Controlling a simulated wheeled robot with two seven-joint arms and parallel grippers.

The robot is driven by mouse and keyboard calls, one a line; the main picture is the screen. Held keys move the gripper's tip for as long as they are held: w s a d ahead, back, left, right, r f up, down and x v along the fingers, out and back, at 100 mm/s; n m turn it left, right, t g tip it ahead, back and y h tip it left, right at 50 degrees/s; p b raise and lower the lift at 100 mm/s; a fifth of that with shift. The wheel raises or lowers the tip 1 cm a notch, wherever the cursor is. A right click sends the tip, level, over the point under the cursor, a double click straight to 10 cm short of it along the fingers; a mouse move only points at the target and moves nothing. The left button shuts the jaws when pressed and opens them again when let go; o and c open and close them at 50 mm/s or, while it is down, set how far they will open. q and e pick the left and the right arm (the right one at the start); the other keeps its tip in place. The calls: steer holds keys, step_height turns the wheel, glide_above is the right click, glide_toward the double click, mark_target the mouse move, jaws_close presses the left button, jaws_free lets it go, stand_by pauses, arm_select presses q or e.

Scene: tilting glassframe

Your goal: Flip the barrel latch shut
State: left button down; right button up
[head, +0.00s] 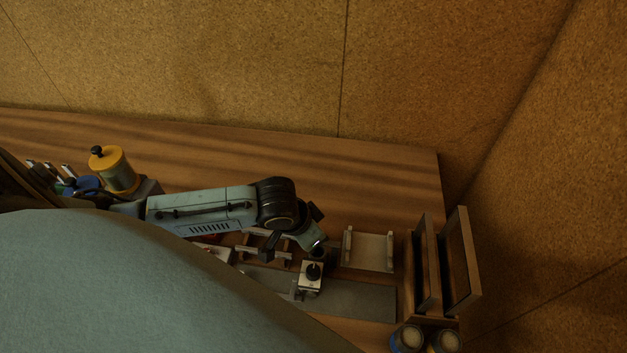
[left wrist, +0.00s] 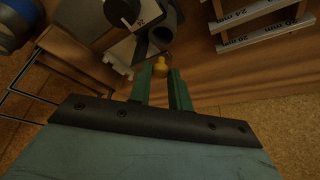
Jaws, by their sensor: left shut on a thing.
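In the left wrist view, a small yellow knob (left wrist: 160,66) sits between the tips of my left gripper's green fingers (left wrist: 160,78). The gripper is shut on it. A grey curved part (left wrist: 166,24) lies just beyond the knob. I cannot tell clearly how the knob joins the barrel latch, or how the latch stands. In the head view my left gripper (head: 318,250) points down over the bench beside a small pale block with a black knob (head: 311,275). The yellow knob is hidden there. My right gripper is not in view.
A grey plate (head: 365,298) lies under the block. A pale tray (head: 370,251) and an upright wooden rack (head: 460,262) stand to the right, with two round containers (head: 408,338) in front. A yellow canister (head: 116,170) is at the left. The back strip of the bench is clear.

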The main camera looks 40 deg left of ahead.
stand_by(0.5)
arm_select(q)
steer(key=c, duration=1.3)
jaws_free()
steer(key=v, duration=1.3)
steer(key=shift+r, duration=0.25)
steer(key=shift+d, duration=0.15)
steer(key=shift+s, duration=0.1)
